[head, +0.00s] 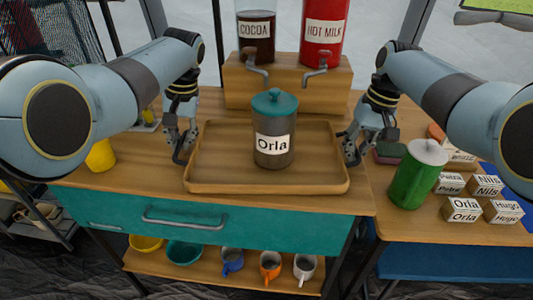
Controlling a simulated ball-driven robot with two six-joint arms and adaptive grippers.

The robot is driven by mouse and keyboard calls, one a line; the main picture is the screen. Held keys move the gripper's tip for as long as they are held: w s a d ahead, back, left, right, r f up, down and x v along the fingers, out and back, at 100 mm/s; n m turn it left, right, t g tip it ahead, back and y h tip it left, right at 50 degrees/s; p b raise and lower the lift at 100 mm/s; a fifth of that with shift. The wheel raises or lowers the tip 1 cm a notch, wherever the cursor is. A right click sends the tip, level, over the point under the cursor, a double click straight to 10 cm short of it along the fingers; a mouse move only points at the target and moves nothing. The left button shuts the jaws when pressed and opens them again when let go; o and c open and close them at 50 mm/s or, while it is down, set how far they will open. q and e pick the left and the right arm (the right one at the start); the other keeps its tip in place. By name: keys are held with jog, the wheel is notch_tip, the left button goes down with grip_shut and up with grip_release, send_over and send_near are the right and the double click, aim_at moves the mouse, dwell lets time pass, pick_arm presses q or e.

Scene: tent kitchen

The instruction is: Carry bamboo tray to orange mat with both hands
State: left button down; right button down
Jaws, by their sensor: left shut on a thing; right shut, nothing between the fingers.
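The bamboo tray (268,188) lies on the wooden top of the teal-drawer cabinet. A labelled jar "Orla" (273,125) with a teal lid stands upright in it, right of its middle. My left gripper (180,148) is at the tray's left end, shut on the dark handle there. My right gripper (350,150) is at the tray's right end, beside the dark handle there; it is shut with nothing between its fingers. I cannot make out an orange mat in this view.
A wooden stand (285,84) with cocoa and hot milk dispensers is behind the tray. A yellow cup (100,156) stands at left. On the right table are a green jug (416,178) and several name-labelled boxes (464,209). Bowls and mugs fill the lower shelf (205,278).

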pick_arm(q)
jog(key=shift+r, duration=0.15)
pick_arm(e)
jog(key=shift+w+r, duration=0.15)
jog(key=shift+r, duration=0.05)
